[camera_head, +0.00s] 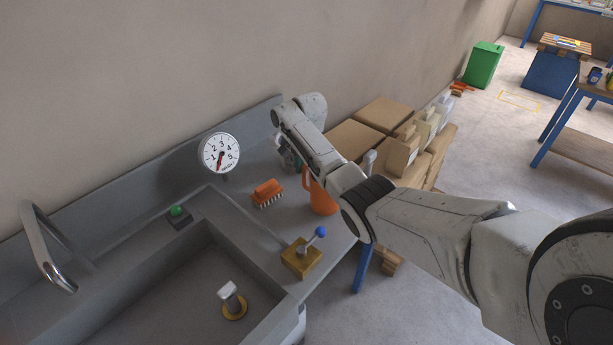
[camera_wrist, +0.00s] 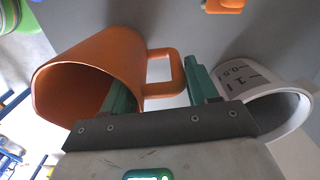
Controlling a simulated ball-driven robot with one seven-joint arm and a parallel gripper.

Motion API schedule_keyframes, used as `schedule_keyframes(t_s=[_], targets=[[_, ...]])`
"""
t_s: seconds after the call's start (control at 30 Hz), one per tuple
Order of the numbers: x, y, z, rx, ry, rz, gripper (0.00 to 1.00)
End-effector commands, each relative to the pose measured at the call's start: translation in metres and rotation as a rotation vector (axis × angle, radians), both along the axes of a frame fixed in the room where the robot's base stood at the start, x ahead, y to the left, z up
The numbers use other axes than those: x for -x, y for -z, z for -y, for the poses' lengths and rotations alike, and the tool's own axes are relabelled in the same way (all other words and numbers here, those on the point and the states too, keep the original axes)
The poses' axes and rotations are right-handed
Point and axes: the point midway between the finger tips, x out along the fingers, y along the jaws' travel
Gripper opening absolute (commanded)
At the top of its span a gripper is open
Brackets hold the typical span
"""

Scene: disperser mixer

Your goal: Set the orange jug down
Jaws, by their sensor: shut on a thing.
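The orange jug (camera_head: 320,196) is at the right end of the grey counter in the head view, partly hidden behind my arm. It looks upright there, and I cannot tell whether its base touches the counter. In the wrist view the orange jug (camera_wrist: 105,70) fills the left, with its open rim toward the lower left. My gripper (camera_wrist: 160,85) has its green fingers on either side of the jug's handle and is shut on it. In the head view my gripper (camera_head: 287,153) is small and mostly hidden by the wrist.
A white measuring jug (camera_wrist: 242,78) stands close to my right finger in the wrist view. An orange brush (camera_head: 267,192), a dial (camera_head: 221,153) and a brass block with a blue-knobbed lever (camera_head: 302,258) are near the orange jug. The sink (camera_head: 190,290) is at the left; cardboard boxes (camera_head: 384,114) are behind.

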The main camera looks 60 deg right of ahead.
Motion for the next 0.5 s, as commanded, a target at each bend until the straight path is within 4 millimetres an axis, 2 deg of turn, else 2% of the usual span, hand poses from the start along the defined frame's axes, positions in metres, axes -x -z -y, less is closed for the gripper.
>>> schedule_keyframes(t_s=[0.03, 0.1, 0.5], targets=[[0.0, 0.0103, 0.0003, 0.001, 0.001, 0.002, 0.0], [-0.0003, 0.0129, -0.0001, 0.002, 0.001, 0.003, 0.0], [-0.0003, 0.0149, -0.0005, 0.001, 0.002, 0.002, 0.0]])
